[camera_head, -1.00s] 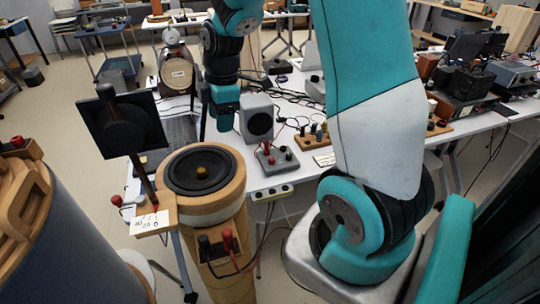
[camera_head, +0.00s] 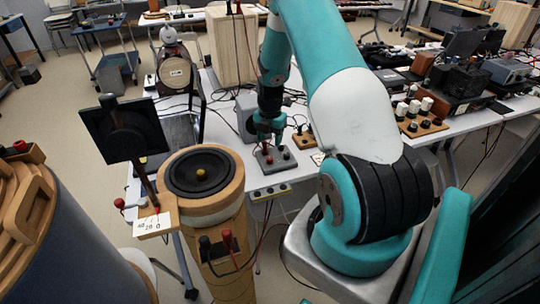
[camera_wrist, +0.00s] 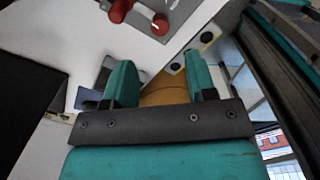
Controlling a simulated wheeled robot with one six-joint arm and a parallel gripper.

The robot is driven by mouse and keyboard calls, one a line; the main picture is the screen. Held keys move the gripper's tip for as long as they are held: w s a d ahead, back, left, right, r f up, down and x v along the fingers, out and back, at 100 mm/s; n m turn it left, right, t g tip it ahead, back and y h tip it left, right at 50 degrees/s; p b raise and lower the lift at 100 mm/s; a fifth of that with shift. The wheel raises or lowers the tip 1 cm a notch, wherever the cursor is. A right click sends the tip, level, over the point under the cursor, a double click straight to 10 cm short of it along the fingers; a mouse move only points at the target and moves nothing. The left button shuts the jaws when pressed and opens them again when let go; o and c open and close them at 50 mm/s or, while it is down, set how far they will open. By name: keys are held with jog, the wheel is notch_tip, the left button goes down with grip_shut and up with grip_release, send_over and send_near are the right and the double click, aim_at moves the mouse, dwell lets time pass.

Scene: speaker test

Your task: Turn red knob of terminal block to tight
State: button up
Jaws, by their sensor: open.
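The grey terminal block (camera_head: 284,163) lies near the table's front edge, with a red knob (camera_head: 268,158) and dark knobs on top. My gripper (camera_head: 268,141) is just behind and above the red knob in the head view. In the wrist view my gripper (camera_wrist: 161,82) is open, with nothing between its fingers. There, red parts show at the top edge: a larger red one (camera_wrist: 120,10) and a smaller round one (camera_wrist: 160,24) with a white mark, by the grey block (camera_wrist: 184,10). They lie beyond the fingertips, and no contact shows.
A round wooden speaker stand (camera_head: 203,200) with red and black posts stands in front of the table (camera_head: 216,132). Wooden boards with knobs (camera_head: 420,127) and cables lie to the right.

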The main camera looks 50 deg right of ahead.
aim_at(270, 158)
notch_tip(270, 158, down, 9)
jog(key=shift+r+p, duration=0.15)
jog(key=shift+p, duration=0.4)
jog(key=c, duration=0.9)
